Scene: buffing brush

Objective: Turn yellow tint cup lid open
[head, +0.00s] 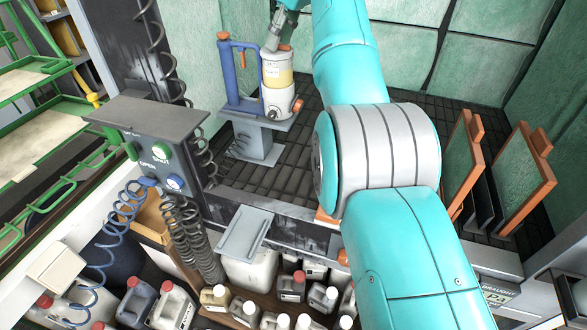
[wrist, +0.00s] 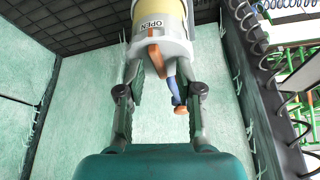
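The yellow tint cup (head: 278,78) stands upright on a small grey stand in the head view, with a pale top and a white lower part. In the wrist view the cup's yellow body (wrist: 160,12) is at the top edge, upside down. Its pale lid (wrist: 172,48) carries an OPEN label and an orange lever (wrist: 156,58). My gripper (wrist: 161,62) has its two fingers spread, one on each side of the lid, with the lever between them. I cannot tell whether the fingertips touch the lid. In the head view my gripper (head: 275,36) is at the cup's top.
A blue frame with a handle (head: 238,75) stands close to the left of the cup. A control box (head: 150,160) with coiled hoses is at the left. Several jugs (head: 240,310) stand below in front. Orange-edged green panels (head: 520,172) stand at the right.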

